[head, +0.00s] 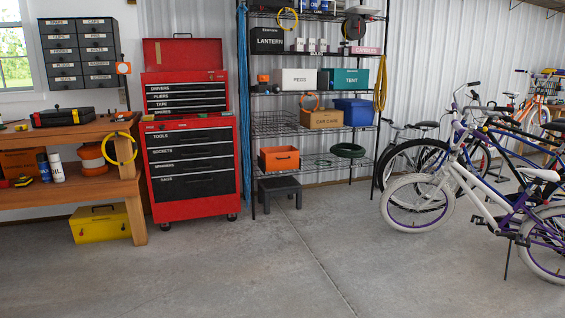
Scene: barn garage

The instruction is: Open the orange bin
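Another orange box (20,163) shows partly at the far left, on the lower level of the wooden workbench (75,188). My gripper and arm are not in view.
A red tool chest (190,165) on casters stands left of the rack. A dark step stool (279,188) stands below the orange bin. Bicycles (470,190) fill the right side. A yellow toolbox (99,224) lies under the workbench. The concrete floor in front is clear.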

